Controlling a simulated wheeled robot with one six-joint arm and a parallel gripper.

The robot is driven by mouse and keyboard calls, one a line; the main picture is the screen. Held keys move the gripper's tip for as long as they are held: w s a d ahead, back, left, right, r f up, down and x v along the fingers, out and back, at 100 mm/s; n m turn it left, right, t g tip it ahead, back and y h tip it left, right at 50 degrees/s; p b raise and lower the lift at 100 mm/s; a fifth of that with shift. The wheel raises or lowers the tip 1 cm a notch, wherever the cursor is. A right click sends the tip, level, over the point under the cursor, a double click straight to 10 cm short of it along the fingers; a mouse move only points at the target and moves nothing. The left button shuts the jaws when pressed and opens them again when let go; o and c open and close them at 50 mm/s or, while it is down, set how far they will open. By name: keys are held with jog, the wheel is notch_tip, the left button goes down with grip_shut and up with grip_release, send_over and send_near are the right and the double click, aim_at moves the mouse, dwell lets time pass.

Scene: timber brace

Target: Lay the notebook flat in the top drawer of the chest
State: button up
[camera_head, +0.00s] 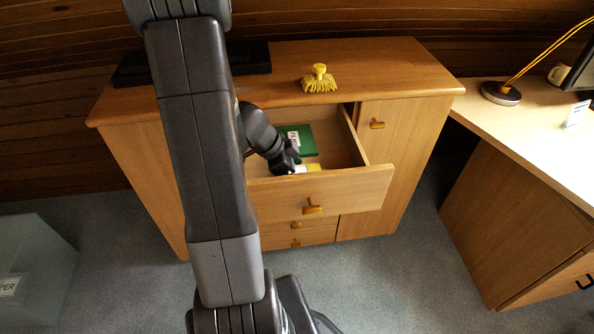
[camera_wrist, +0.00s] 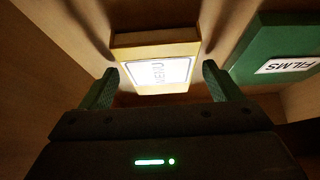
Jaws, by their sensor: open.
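The top drawer (camera_head: 350,189) of the chest (camera_head: 395,130) is pulled open. I cannot tell for sure which is the notebook. In the head view, the green item (camera_head: 307,142) lies farther back and the yellow one (camera_head: 314,168) is partly hidden by my gripper. My gripper (camera_wrist: 160,80) is open inside the drawer, its fingers either side of the yellow item's near end. Whether they touch it is unclear.
A yellow brush-like object (camera_head: 319,80) and a flat black object (camera_head: 250,58) sit on the chest top. The drawer walls stand close around my gripper. A desk (camera_head: 530,125) with a lamp (camera_head: 501,93) is at the right, and a pale bin (camera_head: 35,270) at the lower left.

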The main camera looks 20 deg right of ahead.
jog(key=shift+r, duration=0.2)
jog(key=p+v, duration=0.1)
jog(key=v, duration=1.1)
jog(key=shift+p, duration=0.4)
